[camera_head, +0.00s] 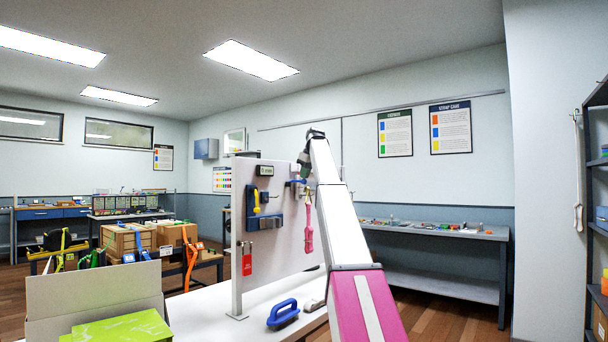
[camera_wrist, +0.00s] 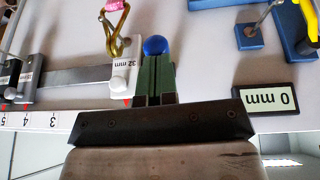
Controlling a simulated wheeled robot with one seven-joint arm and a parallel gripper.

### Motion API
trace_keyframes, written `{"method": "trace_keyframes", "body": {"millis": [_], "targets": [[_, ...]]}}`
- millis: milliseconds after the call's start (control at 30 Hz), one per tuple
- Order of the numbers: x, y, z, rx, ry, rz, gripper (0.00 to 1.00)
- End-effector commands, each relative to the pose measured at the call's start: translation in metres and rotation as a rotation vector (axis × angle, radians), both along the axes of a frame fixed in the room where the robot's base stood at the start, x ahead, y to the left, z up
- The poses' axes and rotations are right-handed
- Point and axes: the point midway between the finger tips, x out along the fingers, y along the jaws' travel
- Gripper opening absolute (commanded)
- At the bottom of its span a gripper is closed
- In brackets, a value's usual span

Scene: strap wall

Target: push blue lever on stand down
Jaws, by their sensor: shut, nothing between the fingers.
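A round blue knob (camera_wrist: 155,45), which looks like the blue lever's end, shows just beyond my fingertips in the wrist view. It sits beside a white block marked 32 mm (camera_wrist: 122,78) on the upright board (camera_head: 288,240). My gripper (camera_wrist: 154,62) is shut and empty, with its green fingers together; they hide part of what is below the knob. I cannot tell whether they touch it. In the head view my gripper (camera_head: 304,165) is by the board's upper right part, and the arm covers some of that area.
A yellow handle (camera_head: 257,200) on a blue mount and a 0 mm display (camera_wrist: 265,101) are also on the board. A pink strap (camera_head: 309,230) and a red tag (camera_head: 247,263) hang there. A blue-handled tool (camera_head: 283,314) lies on the white table; an open box (camera_head: 95,295) stands left.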

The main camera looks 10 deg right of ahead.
Motion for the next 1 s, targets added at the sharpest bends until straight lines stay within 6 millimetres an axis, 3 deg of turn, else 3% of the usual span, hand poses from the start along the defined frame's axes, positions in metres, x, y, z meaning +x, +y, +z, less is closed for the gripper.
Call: {"method": "trace_keyframes", "body": {"millis": [300,533,1000], "targets": [[-0.013,-0.006,-0.027,0.176,-0.226,-0.001,0.00],[-0.016,-0.009,-0.048,0.204,-0.260,0.000,0.00],[-0.013,-0.006,-0.097,0.465,-0.594,-0.002,0.00]]}}
